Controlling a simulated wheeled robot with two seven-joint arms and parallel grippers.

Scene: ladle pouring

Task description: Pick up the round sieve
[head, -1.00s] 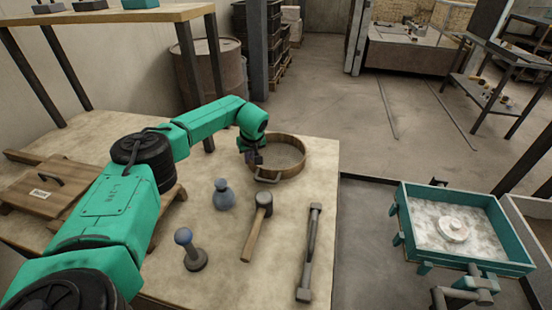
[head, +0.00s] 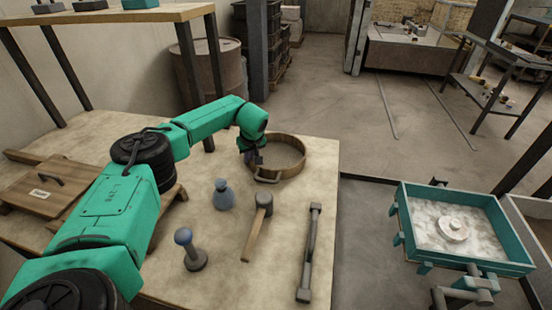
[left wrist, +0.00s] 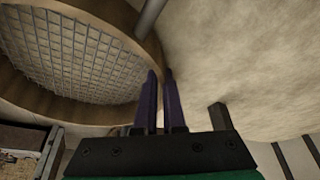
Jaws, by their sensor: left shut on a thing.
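The round sieve (head: 290,171) has a wooden rim and lies on the far right part of the workbench in the head view. A handle sticks out at its near side. In the left wrist view its wire mesh (left wrist: 70,58) and wooden rim fill the upper left. My left gripper (head: 253,160) is at the sieve's left rim. In the left wrist view its two dark fingers (left wrist: 160,98) are closed on the wooden rim, one on each side of it. My right gripper does not show.
A wooden box lid (head: 45,194) lies at left. A green-framed sand tray (head: 465,262) stands at right.

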